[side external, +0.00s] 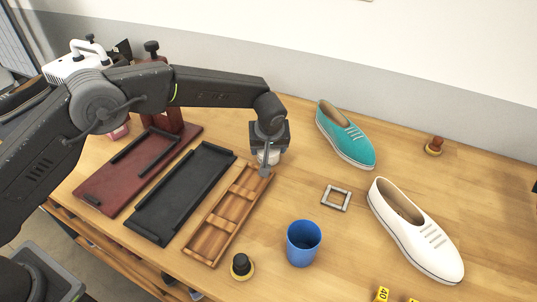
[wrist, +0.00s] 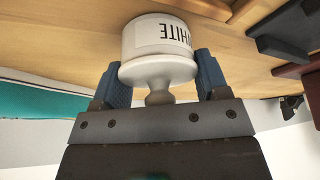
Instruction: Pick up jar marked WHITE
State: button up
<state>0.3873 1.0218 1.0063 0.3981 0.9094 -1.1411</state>
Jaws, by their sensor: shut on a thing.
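The white jar (wrist: 158,55) has a label reading WHITE, upside down in the wrist view, and a narrow knob towards my gripper. My gripper (wrist: 164,78) has its blue fingers on either side of the jar and is shut on it. In the side external view my gripper (side external: 266,163) points down at the far end of the wooden compartment tray, and the jar (side external: 273,156) shows only partly between the fingers. I cannot tell whether the jar touches the table.
The wooden tray (side external: 200,247), black tray (side external: 158,226) and dark red tray (side external: 97,187) lie to the left. A blue cup (side external: 303,244), black-knobbed object (side external: 241,266), grey frame (side external: 336,198), teal shoe (side external: 345,138) and white shoe (side external: 430,256) stand around. Bare table lies between them.

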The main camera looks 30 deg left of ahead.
grip_shut()
jog(key=shift+r, duration=0.1)
